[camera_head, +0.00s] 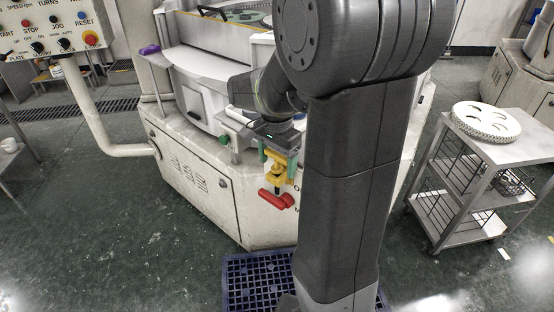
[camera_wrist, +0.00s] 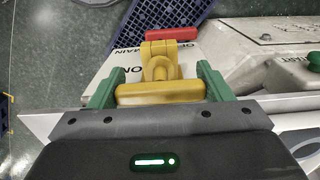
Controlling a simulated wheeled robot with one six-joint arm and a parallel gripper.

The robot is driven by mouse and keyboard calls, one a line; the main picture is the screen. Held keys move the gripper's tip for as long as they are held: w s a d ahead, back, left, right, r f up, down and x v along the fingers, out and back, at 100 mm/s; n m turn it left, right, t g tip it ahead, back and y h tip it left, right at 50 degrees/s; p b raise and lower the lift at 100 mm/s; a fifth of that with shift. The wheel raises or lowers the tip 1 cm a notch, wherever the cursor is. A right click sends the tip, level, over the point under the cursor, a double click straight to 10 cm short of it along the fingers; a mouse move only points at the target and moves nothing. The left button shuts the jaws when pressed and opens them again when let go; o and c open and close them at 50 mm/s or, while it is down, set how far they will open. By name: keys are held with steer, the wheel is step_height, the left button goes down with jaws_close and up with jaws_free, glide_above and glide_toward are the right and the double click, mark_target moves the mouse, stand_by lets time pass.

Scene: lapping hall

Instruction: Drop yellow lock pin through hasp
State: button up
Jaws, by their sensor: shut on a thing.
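The yellow lock pin shows its crossbar (camera_wrist: 160,93) between the two green fingers of my gripper (camera_wrist: 160,80) in the wrist view. My gripper is shut on this crossbar. In the head view, my gripper (camera_head: 278,158) is at the machine's front, with the yellow pin (camera_head: 276,169) between its fingers. A yellow hasp-like piece (camera_wrist: 159,48) lies just beyond the crossbar, beside a red handle (camera_wrist: 171,33). The red handle (camera_head: 275,200) also shows below the yellow parts in the head view. The pin's shank and the hole are hidden, so I cannot tell how deep the pin sits.
The white machine cabinet (camera_head: 205,190) stands close behind my gripper. A green button (camera_wrist: 314,60) is at the right in the wrist view. A blue grid mat (camera_head: 252,275) lies on the floor. A metal cart (camera_head: 468,160) stands to the right, and a control panel (camera_head: 45,28) at upper left.

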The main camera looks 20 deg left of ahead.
steer(key=shift+f+b, duration=0.35)
steer(key=shift+f, duration=0.2)
steer(key=o, duration=1.1)
steer(key=shift+o, duration=0.2)
steer(key=shift+r, duration=0.1)
step_height(320, 180, up, 14)
steer(key=shift+f, duration=0.2)
step_height(320, 180, down, 14)
steer(key=shift+r, duration=0.25)
steer(key=shift+r+p, duration=0.3)
steer(key=shift+p, duration=0.05)
